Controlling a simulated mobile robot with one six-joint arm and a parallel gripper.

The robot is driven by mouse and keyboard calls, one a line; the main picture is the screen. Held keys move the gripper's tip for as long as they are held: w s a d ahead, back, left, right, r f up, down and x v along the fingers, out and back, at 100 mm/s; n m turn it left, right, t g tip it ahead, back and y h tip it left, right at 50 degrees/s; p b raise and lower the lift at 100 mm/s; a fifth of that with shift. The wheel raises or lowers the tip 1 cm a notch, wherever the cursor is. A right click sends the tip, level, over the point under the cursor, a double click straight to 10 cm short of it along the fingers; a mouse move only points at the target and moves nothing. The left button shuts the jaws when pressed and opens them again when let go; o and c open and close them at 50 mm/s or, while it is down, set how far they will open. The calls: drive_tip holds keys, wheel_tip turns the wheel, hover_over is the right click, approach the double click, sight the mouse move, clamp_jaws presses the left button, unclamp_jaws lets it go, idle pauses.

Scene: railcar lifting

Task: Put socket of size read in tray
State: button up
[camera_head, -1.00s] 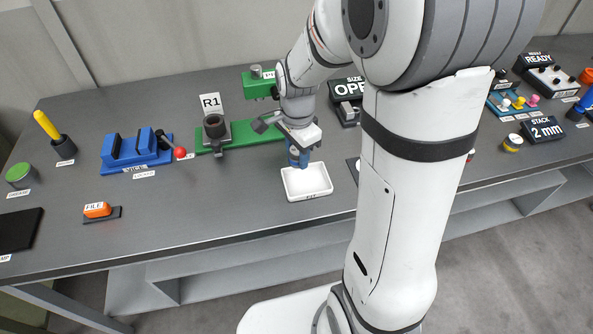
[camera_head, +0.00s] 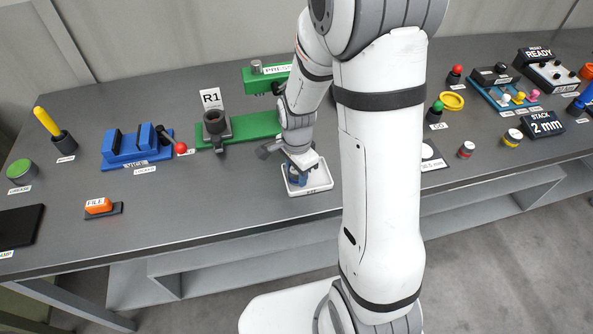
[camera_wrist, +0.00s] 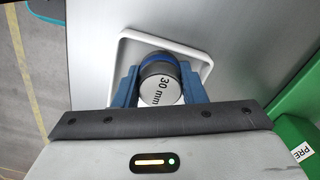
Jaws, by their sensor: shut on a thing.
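My gripper (camera_wrist: 158,88) has its blue fingers shut on a round metal socket (camera_wrist: 162,88) marked "30 mm" with a blue band. The white tray (camera_wrist: 198,58) lies just beneath the held socket in the wrist view. In the head view my gripper (camera_head: 299,178) is over the left part of the tray (camera_head: 322,184). The socket is largely hidden there by my wrist and fingers. I cannot tell whether the socket touches the tray floor.

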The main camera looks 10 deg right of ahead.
drive_tip(key=o, duration=1.1)
drive_tip(key=shift+c, duration=0.2)
wheel_tip(320, 180, up, 12)
drive_tip(key=s+d+r+n+t, duration=0.1)
drive_tip(key=s+r+n, duration=0.3)
drive_tip(key=s+n, duration=0.2)
drive_tip(key=s+d+r+n+t, duration=0.1)
drive_tip(key=s+r+n+t, duration=0.1)
drive_tip(key=s+r+n, duration=0.2)
drive_tip(key=shift+s+d+n, duration=0.2)
drive_tip(key=shift+s+n, duration=1.6)
drive_tip(key=shift+s, duration=0.35)
